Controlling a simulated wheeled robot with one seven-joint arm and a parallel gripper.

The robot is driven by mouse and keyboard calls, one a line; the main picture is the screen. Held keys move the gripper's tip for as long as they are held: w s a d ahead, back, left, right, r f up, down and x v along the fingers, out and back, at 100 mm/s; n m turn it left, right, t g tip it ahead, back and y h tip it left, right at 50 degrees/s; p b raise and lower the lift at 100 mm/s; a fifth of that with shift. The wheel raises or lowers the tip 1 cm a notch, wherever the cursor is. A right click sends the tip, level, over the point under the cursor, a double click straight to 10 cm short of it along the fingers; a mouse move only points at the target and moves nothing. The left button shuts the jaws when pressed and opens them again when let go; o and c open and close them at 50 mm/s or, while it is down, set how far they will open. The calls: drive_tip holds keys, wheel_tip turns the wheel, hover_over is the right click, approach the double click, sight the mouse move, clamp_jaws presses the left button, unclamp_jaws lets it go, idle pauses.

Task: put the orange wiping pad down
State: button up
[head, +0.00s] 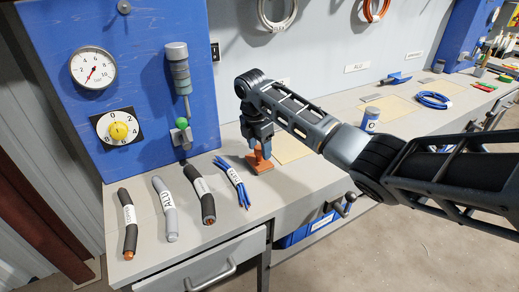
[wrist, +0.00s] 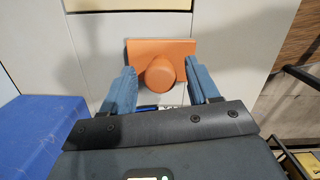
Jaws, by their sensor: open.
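The orange wiping pad (head: 259,162) rests on the grey workbench (head: 288,178), just right of the blue cable bundle. In the wrist view the pad (wrist: 184,48) shows as a flat orange plate with a round knob (wrist: 160,76) on top. My gripper (head: 257,143) is right above it, pointing down. In the wrist view my gripper's blue fingers (wrist: 163,80) stand on either side of the knob, with a gap on each side. The fingers are open and hold nothing. The pad's near part is partly hidden by the knob.
Labelled cable pieces lie to the left: a black one (head: 128,225), a grey one (head: 166,210), another black one (head: 202,195), and a blue bundle (head: 236,182). A blue panel (head: 140,125) with gauge and dial stands behind. A can (head: 370,119) and blue coil (head: 432,100) stand further right.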

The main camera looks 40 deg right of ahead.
sight(256, 149)
wheel_tip(256, 149, up, 11)
drive_tip(key=a, duration=0.1)
drive_tip(key=shift+a, duration=0.15)
drive_tip(key=shift+w, duration=0.1)
idle(0.5)
